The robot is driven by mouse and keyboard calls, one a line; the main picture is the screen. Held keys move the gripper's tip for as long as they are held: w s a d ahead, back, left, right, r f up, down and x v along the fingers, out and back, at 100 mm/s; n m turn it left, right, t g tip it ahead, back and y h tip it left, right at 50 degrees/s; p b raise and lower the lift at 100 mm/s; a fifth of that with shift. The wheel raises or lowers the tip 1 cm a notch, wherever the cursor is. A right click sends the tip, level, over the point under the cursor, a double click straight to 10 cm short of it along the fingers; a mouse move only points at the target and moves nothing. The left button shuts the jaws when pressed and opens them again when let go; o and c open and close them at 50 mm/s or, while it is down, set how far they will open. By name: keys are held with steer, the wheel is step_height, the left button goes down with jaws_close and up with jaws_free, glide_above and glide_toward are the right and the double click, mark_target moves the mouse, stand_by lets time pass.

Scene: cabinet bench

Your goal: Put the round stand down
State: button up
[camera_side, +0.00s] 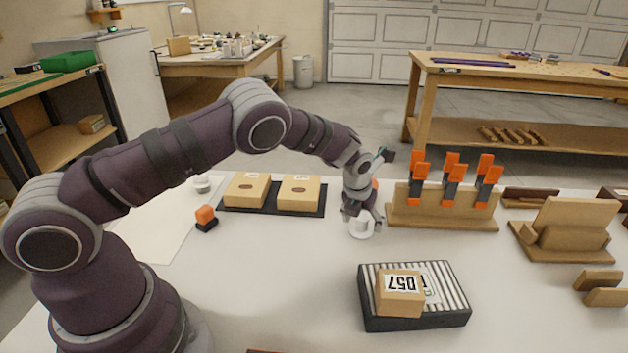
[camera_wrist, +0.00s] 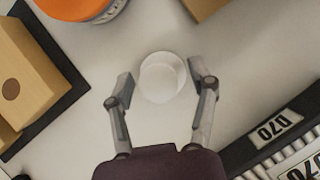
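The round stand (camera_wrist: 161,78) is a small white ring or shallow cup. It sits between my fingertips in the wrist view. In the side view the white stand (camera_side: 361,230) shows just below my fingers, on the light tabletop as far as I can tell. My gripper (camera_wrist: 161,82) is open, with one finger on each side of the stand. A narrow gap shows beside each finger. In the side view my gripper (camera_side: 362,212) points down over the stand, and its fingers partly cover it.
An orange-topped round thing (camera_wrist: 85,6) is close by. Two wooden boxes (camera_side: 247,190) stand on a dark mat to the left. A wooden rack (camera_side: 400,213) with orange-handled clips is at right. A dark ribbed tray (camera_side: 452,310) holding a labelled box (camera_side: 400,301) is in front.

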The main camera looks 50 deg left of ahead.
steer(key=s+d+r+n+h, duration=0.1)
steer(key=s+r+n, duration=0.25)
steer(key=r, duration=0.45)
steer(key=s+r+n, duration=0.3)
steer(key=s+r, duration=0.1)
steer(key=r, duration=0.3)
steer(key=s+r+n, duration=0.2)
steer(key=s+n, duration=0.6)
steer(key=n, duration=0.4)
steer(key=s+r+n+t, duration=0.1)
steer(key=s+r+n, duration=0.2)
steer(key=s+n, duration=0.5)
steer(key=n, duration=0.5)
steer(key=shift+s+h, duration=0.35)
steer(key=shift+h, duration=0.05)
